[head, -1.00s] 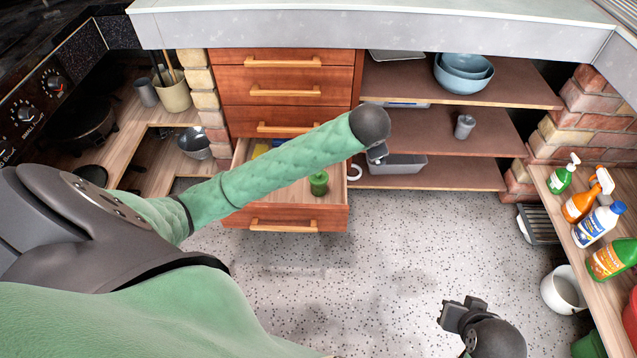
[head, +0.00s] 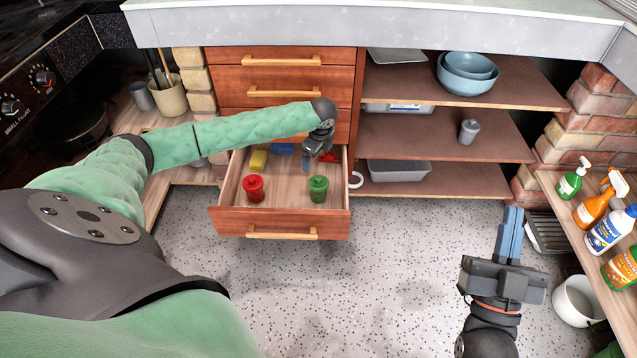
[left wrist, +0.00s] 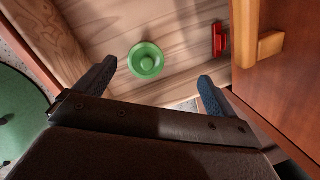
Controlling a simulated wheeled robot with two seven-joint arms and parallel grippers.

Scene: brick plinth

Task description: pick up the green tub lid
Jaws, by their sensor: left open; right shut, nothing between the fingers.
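The green tub lid (head: 318,182), with a round knob, is in the open drawer (head: 228,222), near its right front side. My left gripper (head: 310,164) is open and empty, over the drawer just behind the lid. My right gripper (head: 512,222) is shut and empty, over the floor at the right.
A red lidded tub (head: 253,188) stands left of the green lid. A yellow item (head: 258,160) and a red item (head: 329,157) lie farther back in the drawer. The cabinet front and drawer handle (left wrist: 268,46) are close to the right in the left wrist view.

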